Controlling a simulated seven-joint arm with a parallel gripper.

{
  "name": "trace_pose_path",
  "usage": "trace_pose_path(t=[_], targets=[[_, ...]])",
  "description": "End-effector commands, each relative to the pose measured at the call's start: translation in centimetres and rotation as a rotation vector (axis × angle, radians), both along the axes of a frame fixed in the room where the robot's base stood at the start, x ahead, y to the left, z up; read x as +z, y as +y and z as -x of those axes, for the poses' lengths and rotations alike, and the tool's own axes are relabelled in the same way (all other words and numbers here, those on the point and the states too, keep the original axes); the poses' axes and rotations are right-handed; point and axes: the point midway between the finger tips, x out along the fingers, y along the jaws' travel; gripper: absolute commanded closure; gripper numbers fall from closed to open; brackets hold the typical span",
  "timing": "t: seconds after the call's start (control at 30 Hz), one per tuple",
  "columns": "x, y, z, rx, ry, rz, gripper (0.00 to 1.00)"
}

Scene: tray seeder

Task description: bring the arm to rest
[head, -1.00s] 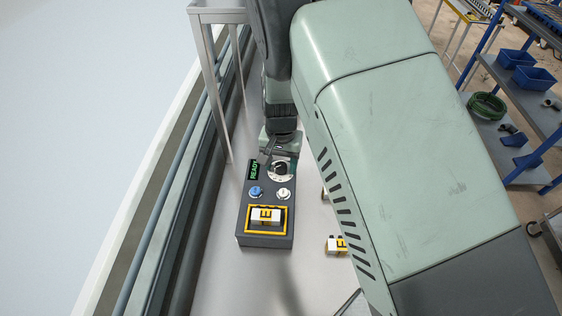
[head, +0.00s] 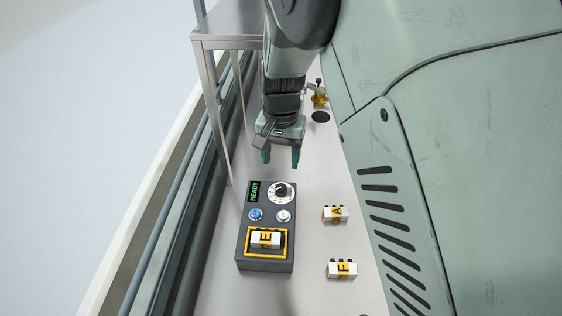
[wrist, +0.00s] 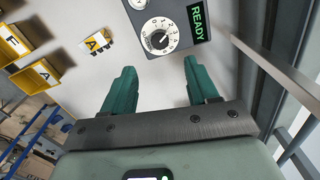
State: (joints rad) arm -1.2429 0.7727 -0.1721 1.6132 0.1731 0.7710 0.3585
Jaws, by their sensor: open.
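My gripper (head: 281,160) is open and empty, with two teal fingers apart. It hangs above the bench just behind the far end of the dark control box (head: 264,263). In the wrist view my gripper (wrist: 158,75) shows nothing between its fingers. The box has a lit READY display (head: 254,192), a white dial (head: 281,191), a blue button (head: 256,214) and a white button (head: 283,215). A block marked E (head: 266,238) sits inside the yellow frame on the box. The dial (wrist: 159,36) also shows beyond the fingers in the wrist view.
A white block marked A (head: 335,214) and another marked E (head: 341,268) lie right of the box. A metal stand (head: 212,110) rises at the left. A small yellow-based fixture (head: 319,97) stands farther back. Yellow bins (wrist: 35,78) show at the wrist view's left.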

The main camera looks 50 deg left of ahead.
Motion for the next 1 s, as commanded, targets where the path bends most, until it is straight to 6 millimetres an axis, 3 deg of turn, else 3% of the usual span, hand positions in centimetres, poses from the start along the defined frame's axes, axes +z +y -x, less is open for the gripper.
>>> trace_pose_path(t=[0.53, 0.67, 0.77, 0.9, 1.0], targets=[[0.1, -0.1, -0.1, -0.002, 0.000, -0.001, 0.41], [2.4, -1.5, -2.0, -0.032, -0.004, -0.024, 0.41], [6.3, -4.7, -4.8, -0.082, -0.013, -0.061, 0.41], [13.1, -11.9, -8.7, -0.171, -0.043, -0.124, 0.41], [17.2, -17.7, -10.1, -0.231, -0.079, -0.162, 0.41]])
